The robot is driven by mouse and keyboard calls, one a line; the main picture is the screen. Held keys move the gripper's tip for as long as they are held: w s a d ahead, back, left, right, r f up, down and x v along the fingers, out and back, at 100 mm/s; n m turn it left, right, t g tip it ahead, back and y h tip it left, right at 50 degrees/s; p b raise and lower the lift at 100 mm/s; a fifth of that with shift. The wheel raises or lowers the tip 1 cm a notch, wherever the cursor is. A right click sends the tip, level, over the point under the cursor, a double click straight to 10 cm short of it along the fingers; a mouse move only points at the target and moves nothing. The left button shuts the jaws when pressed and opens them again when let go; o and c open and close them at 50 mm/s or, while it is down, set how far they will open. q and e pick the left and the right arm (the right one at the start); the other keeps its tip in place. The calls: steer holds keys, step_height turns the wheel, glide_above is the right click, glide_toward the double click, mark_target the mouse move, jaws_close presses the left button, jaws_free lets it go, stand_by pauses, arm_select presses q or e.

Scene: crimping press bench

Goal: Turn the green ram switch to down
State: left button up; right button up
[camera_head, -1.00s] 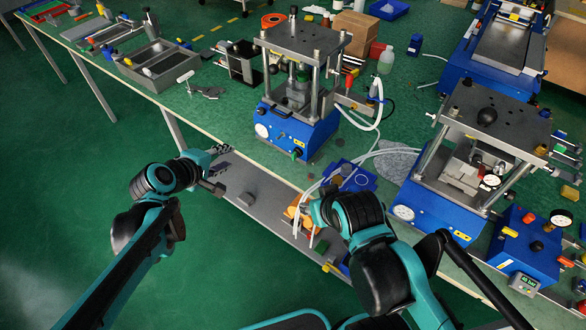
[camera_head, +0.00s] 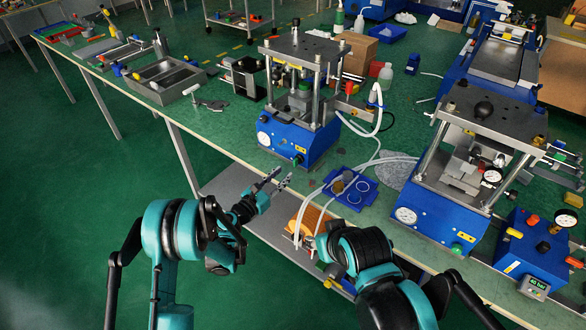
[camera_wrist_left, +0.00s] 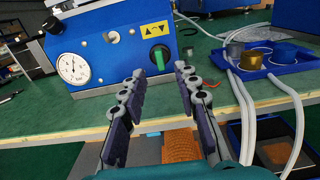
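The green ram switch (camera_wrist_left: 157,57) is on the front face of the blue press base (camera_wrist_left: 115,30), right of the gauge and below a yellow arrow label. Its handle stands upright on a dark round body. In the head view the switch (camera_head: 297,161) is small, at the right part of the left press's front. My left gripper (camera_wrist_left: 163,78) is open and empty in front of the switch, fingers pointing at it, apart from it. In the head view the left gripper (camera_head: 279,179) is just off the table's front edge. My right gripper's fingers are hidden behind its own arm.
A blue tray (camera_head: 362,197) with a metal cup and hoses lies right of the left press. The table's front edge (camera_wrist_left: 85,135) runs below the left gripper. A second press (camera_head: 433,215) stands to the right. A white gauge (camera_wrist_left: 73,68) is left of the switch.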

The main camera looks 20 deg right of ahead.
mark_target(294, 163)
arm_select(q)
steer(key=b+x, duration=0.1)
steer(key=x, duration=0.4)
steer(key=shift+w+d+f, duration=0.1)
steer(key=shift+w+d, duration=0.05)
steer(key=shift+d, duration=0.05)
steer(key=shift+w+d+b, duration=0.35)
steer(key=shift+w+d, duration=0.1)
jaws_close()
